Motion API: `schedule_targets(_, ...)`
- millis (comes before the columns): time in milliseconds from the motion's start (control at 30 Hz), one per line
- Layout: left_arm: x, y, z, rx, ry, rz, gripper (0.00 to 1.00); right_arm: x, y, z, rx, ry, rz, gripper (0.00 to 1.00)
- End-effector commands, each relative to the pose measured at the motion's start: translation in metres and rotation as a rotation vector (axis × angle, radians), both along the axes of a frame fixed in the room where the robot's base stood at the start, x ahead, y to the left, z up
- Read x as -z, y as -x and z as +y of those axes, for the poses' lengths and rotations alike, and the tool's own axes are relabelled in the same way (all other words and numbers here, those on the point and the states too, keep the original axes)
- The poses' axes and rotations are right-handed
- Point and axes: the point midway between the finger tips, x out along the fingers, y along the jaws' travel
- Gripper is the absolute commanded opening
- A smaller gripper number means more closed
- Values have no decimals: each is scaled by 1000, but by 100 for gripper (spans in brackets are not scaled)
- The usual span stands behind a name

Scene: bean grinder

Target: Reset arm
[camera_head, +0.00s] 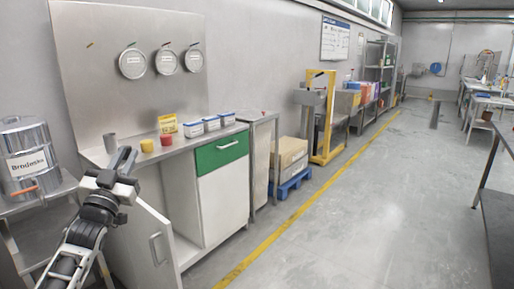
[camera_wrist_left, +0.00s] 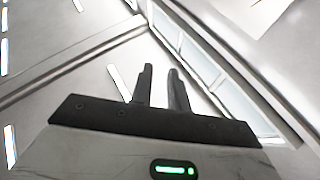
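My left gripper (camera_head: 126,158) is raised in front of the steel counter at the left of the head view, its arm coming up from the bottom left. In the left wrist view its two dark fingers (camera_wrist_left: 161,72) stand a little apart with nothing between them. That view shows blurred grey walls and bright window panes behind the fingers. My right gripper is in neither view.
The counter (camera_head: 180,148) holds a grey cup (camera_head: 110,144), a yellow cup (camera_head: 147,146), a red cup (camera_head: 166,140), a yellow packet (camera_head: 168,124) and several white-blue boxes (camera_head: 211,123). A cabinet door (camera_head: 143,240) hangs open below. A steel canister (camera_head: 27,158) stands left. The floor (camera_head: 350,220) is clear.

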Motion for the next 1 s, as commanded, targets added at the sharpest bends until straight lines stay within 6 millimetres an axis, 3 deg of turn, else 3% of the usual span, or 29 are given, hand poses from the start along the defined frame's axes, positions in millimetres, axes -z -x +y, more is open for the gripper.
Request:
schedule_targets(133, 48, -20, 19, -105, 3, 274, 17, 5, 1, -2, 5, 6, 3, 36)
schedule_targets(367, 114, -23, 38, -206, -5, 620, 17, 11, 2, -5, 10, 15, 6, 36)
schedule_targets(567, 179, 13, 3, -152, -20, 724, 17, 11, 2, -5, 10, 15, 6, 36)
schedule_targets(767, 247, 74, -43, -67, -19, 817, 17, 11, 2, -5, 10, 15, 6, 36)
schedule_targets(867, 283, 122, -73, -11, -5, 880, 17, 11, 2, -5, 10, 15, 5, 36)
schedule_targets(1000, 324, 209, -116, 72, 43, 983, 17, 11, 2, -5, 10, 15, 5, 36)
